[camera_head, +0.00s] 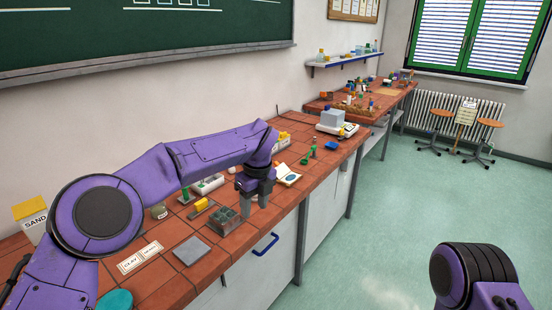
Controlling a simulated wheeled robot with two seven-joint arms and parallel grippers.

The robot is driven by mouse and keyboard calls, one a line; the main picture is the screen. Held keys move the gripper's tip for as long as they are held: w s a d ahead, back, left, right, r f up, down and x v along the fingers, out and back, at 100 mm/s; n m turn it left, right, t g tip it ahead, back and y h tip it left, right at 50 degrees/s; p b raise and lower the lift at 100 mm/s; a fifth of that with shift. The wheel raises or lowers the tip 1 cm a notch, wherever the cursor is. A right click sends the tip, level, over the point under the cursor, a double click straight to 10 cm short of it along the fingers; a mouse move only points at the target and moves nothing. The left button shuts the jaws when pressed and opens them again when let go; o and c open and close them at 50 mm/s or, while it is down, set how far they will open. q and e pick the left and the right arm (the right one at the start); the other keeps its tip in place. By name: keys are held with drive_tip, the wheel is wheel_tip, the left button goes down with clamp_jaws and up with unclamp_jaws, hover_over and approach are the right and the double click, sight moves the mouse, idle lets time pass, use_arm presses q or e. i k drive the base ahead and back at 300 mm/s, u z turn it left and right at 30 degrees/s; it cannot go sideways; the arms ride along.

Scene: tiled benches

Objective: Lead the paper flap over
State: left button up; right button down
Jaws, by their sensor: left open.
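A small white paper piece (284,170) stands up at the back of a white base with a dark teal round patch (289,179), on the tiled bench just right of my left gripper. It looks like the paper flap, but it is small and I cannot make out its fold. My left gripper (255,203) points down above the bench, open and apparently empty, left of the paper. Its fingers hang close to a grey-green tray with round wells (225,218). I cannot tell whether they touch it. My right arm shows at the lower right; its gripper is out of view.
A grey square plate (191,250), a yellow block (201,204) and printed cards (140,257) lie left of the gripper. Green pegs (304,160) and a scale with a grey block (333,119) stand farther right. The bench's front edge is close to the gripper.

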sight(282, 170)
drive_tip(key=i, duration=1.95)
